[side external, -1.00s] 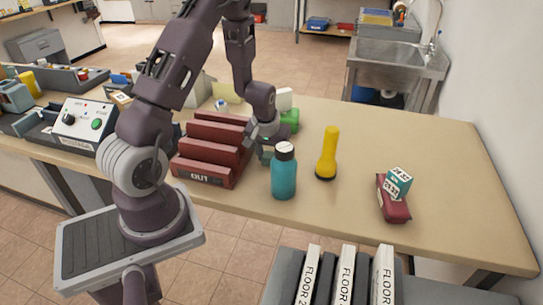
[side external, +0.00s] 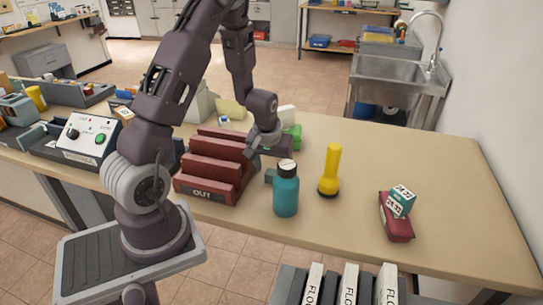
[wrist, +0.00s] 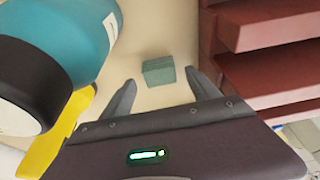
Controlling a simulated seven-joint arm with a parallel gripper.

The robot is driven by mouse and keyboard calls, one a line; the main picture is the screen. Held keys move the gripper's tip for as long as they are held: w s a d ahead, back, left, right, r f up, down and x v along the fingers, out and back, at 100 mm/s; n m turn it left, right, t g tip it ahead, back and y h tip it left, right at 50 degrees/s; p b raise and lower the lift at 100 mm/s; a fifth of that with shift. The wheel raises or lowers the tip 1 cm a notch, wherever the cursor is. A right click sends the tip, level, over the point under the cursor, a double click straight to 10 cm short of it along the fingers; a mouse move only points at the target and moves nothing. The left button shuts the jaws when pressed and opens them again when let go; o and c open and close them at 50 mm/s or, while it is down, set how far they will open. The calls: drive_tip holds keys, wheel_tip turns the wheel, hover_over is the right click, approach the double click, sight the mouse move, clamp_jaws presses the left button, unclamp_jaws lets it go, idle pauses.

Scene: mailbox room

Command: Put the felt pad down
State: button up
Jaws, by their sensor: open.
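The felt pad seems to be the small teal block (wrist: 158,71). It lies on the bare tabletop between the red tray and the teal bottle. In the side view the pad (side external: 270,176) shows only partly, beside the bottle. My gripper (side external: 268,152) is above it, with the jaws open and empty. In the wrist view my gripper's fingertips (wrist: 160,86) are spread to either side of the pad, which sits beyond them and apart from both.
The teal bottle (side external: 286,192) and yellow flashlight (side external: 330,172) stand close by on the right. The red OUT tray (side external: 201,192) is close on the left. A green object (side external: 293,132) is behind. Farther right, a dark red case (side external: 396,222) bears a teal-and-white box (side external: 401,200).

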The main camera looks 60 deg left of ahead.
drive_tip(key=s+d+r+m+t+h, duration=0.1)
drive_tip(key=s+d+r+m, duration=0.1)
drive_tip(key=d+r, duration=0.5)
drive_tip(key=s+d+r+m+t, duration=0.1)
drive_tip(key=s+d+r, duration=0.25)
drive_tip(key=r, duration=0.75)
drive_tip(key=s+d+r+m+t+h, duration=0.1)
drive_tip(key=s+d+r+m, duration=0.5)
drive_tip(key=s+d, duration=0.4)
drive_tip(key=s, duration=0.3)
drive_tip(key=shift+r, duration=0.15)
drive_tip(key=shift+a, duration=0.1)
